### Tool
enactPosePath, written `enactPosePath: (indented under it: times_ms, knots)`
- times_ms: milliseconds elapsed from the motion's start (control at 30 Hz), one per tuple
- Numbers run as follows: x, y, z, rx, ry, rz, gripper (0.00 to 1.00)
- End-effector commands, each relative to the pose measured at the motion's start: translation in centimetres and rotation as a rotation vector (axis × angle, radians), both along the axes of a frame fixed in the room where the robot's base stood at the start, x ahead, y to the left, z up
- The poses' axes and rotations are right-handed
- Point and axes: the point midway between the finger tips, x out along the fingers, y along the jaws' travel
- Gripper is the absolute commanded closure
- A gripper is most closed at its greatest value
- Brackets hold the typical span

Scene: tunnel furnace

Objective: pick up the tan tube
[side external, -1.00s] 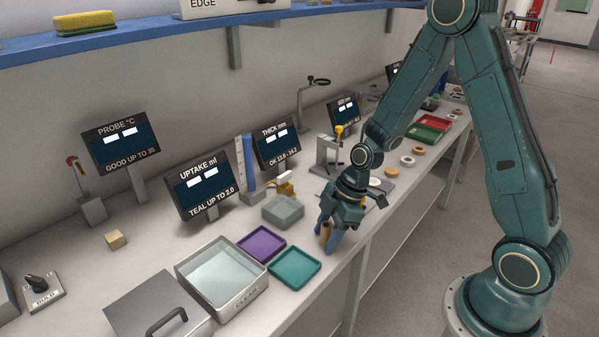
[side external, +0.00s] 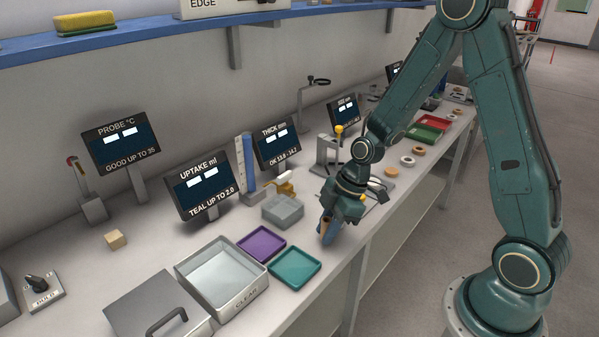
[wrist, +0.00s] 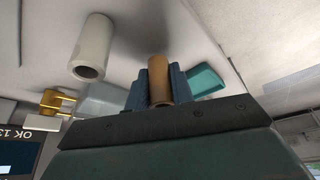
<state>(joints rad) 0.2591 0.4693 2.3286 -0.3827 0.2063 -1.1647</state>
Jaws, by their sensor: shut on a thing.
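The tan tube (side external: 325,227) is between the blue fingers of my gripper (side external: 328,228) in the side external view, close above the bench near its front edge. In the wrist view the tan tube (wrist: 159,80) stands out between the two blue fingers of my gripper (wrist: 158,84), one on each side of it. The gripper is shut on it. I cannot tell from these frames whether the tube's far end touches the bench.
In the wrist view a white tube (wrist: 91,46) lies nearby. Several rings lie to the right.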

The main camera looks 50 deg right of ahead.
Motion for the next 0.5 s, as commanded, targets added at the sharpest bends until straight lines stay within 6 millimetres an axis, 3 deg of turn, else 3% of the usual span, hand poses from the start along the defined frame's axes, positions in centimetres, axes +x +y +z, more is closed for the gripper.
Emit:
enactPosePath:
  times_ms: [267, 500]
  knots:
    - [0.1, 0.0, 3.5, -0.001, -0.006, -0.001, 0.99]
    - [0.1, 0.0, 8.0, -0.002, -0.009, 0.000, 0.99]
